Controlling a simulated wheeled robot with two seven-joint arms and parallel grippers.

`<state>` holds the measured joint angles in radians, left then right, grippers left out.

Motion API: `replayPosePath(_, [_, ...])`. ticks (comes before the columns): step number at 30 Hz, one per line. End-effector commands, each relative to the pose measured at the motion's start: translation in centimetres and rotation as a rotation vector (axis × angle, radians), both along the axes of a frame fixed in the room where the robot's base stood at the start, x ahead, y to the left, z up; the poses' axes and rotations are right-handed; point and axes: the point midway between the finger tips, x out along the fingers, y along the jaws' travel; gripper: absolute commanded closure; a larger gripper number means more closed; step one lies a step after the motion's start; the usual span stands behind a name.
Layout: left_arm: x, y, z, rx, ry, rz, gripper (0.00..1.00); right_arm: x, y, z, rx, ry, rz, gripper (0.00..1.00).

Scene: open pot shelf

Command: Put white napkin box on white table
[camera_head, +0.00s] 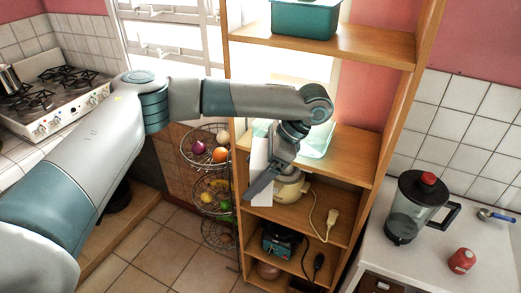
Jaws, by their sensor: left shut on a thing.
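My left arm reaches in from the left to the wooden shelf (360,152). My left gripper (262,183) points down and is shut on a white box (260,158), which looks like the napkin box. The box is upright at the shelf's left front, partly hidden by the gripper; I cannot tell whether it touches a board. A white table (410,262) stands at the right, beside the shelf. My right gripper is out of view.
On the table are a dark blender jug (412,205), a red jar (462,261) and a blue-handled utensil (495,215); its front part has free room. The shelf holds a green bin (305,18), a translucent container (318,142) and a cream appliance (290,190). A wire fruit basket (207,165) stands left.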

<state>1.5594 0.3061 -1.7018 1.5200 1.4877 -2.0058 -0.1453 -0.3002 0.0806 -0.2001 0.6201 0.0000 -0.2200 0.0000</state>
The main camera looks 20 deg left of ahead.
Motion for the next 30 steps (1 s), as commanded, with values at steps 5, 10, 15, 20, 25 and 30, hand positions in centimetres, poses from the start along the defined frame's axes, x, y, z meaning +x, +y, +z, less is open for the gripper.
replayPosePath(5, [-2.2,1.2,-6.0,-0.001,0.008,0.412,0.31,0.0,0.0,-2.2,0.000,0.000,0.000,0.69])
replayPosePath(10, [-4.5,2.4,-10.9,0.000,0.006,0.788,0.31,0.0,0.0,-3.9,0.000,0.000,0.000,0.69])
replayPosePath(15, [-6.8,3.5,-15.0,0.001,0.003,1.100,0.31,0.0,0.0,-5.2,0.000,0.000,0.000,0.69])
replayPosePath(20, [-8.2,4.1,-17.3,0.000,0.000,1.281,0.31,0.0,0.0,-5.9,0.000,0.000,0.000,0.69])
replayPosePath(25, [-8.7,4.3,-17.9,-0.001,-0.002,1.349,0.31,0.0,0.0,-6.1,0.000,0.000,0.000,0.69])
replayPosePath(30, [-8.7,4.2,-17.9,0.000,-0.004,1.352,0.31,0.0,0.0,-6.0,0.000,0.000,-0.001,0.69])
